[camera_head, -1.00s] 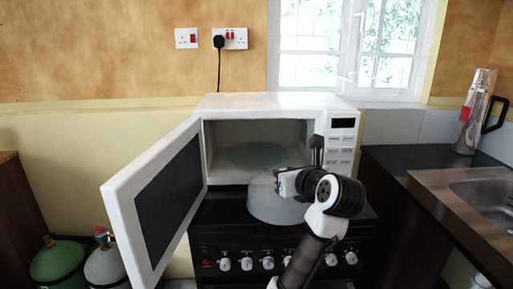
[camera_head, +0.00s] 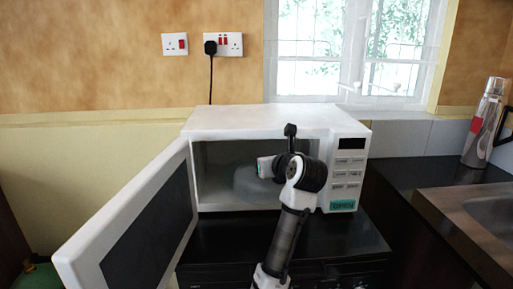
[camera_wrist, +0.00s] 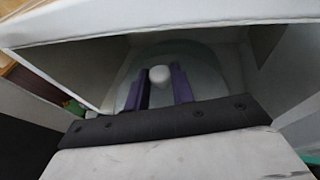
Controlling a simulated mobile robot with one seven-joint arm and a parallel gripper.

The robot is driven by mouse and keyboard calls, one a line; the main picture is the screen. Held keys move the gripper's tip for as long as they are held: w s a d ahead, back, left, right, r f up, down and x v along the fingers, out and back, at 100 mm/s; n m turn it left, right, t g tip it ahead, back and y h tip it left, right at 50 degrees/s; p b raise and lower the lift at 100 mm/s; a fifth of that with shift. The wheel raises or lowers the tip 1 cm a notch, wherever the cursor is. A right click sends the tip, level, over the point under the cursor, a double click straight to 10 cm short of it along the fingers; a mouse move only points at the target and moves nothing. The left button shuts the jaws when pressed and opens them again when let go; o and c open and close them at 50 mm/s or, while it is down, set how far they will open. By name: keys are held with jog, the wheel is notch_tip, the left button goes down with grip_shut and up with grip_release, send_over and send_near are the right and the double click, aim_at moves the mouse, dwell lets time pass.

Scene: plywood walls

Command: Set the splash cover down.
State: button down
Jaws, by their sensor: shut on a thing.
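The splash cover (camera_head: 246,184), a grey translucent dome, is inside the open white microwave (camera_head: 250,118), low in its cavity. My gripper (camera_head: 268,167) reaches in through the front opening and is shut on the cover's knob. In the wrist view the pale round knob sits between the two purple fingers of my gripper (camera_wrist: 160,85), and the cover (camera_wrist: 208,72) spreads out around them. My arm hides the cover's right part in the head view. I cannot tell whether its rim touches the microwave floor or turntable.
The microwave door (camera_head: 140,225) stands wide open at the left. The microwave stands on a black stove top (camera_head: 335,245). A steel flask (camera_head: 482,125) is on the dark counter at the right, behind a sink (camera_head: 490,205). The stove top before the microwave is clear.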

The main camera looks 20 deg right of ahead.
jog(key=w+p, duration=0.2)
jog(key=w, duration=0.6)
jog(key=shift+w+r, duration=0.1)
jog(key=shift+w, duration=0.2)
jog(key=shift+s+p, duration=0.1)
jog(key=shift+p, duration=0.2)
jog(key=shift+a+f, duration=0.1)
jog(key=shift+f, duration=0.4)
